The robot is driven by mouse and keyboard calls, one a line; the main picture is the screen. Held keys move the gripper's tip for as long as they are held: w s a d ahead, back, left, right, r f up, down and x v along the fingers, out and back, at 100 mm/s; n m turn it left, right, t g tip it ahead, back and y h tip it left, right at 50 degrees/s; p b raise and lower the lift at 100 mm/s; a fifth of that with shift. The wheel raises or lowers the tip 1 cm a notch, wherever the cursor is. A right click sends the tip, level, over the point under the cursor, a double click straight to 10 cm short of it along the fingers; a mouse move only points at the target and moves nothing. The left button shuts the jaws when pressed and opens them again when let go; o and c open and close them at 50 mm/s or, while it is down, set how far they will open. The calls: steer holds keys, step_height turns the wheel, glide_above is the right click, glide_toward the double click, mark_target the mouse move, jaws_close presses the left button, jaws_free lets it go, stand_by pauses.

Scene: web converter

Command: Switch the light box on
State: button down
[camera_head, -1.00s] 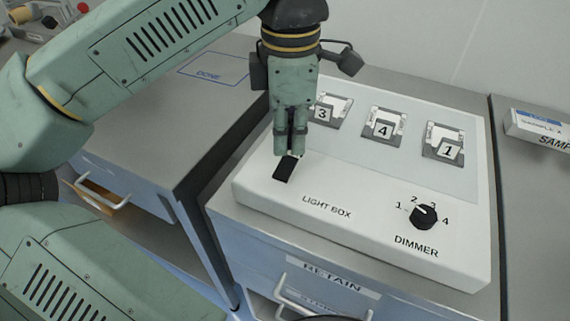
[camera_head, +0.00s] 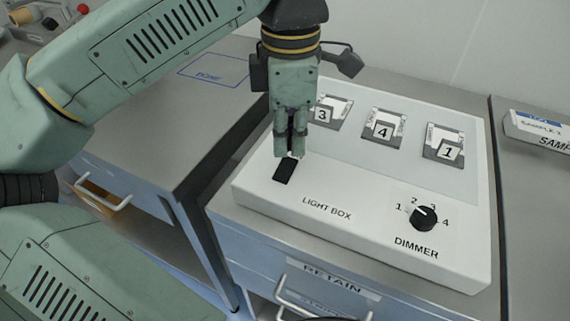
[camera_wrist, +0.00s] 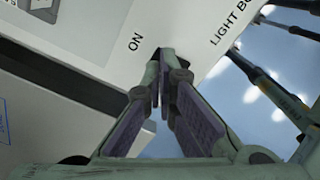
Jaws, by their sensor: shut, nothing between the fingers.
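The white light box (camera_head: 262,190) sits on a cabinet, with a "LIGHT BOX" label on its front slope. Its black switch (camera_head: 284,173) lies left of that label. My gripper (camera_head: 291,156) points down over the far end of the switch, with its fingers together and empty. I cannot tell whether the tips touch the switch. In the wrist view, my fingertips (camera_wrist: 163,58) cover most of the switch, and "ON" is printed on the white light box (camera_wrist: 185,30) beside it. Whether the box's pale panel (camera_head: 400,160) is lit is unclear.
A black dimmer knob (camera_head: 424,217) with numbers stands at the box's right front. Cards numbered 3 (camera_head: 324,114), 4 (camera_head: 383,130) and 1 (camera_head: 449,152) lie on the panel. A grey cabinet top (camera_head: 150,120) is at left; a sample box (camera_head: 535,128) is at right.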

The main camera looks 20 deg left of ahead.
mark_target(288, 162)
steer(key=shift+f+b, duration=1.1)
steer(key=shift+f, duration=0.15)
stand_by(0.5)
steer(key=shift+r, duration=0.15)
steer(key=shift+r+p, duration=2.6)
steer(key=shift+r, duration=0.8)
steer(key=shift+s+f, duration=0.1)
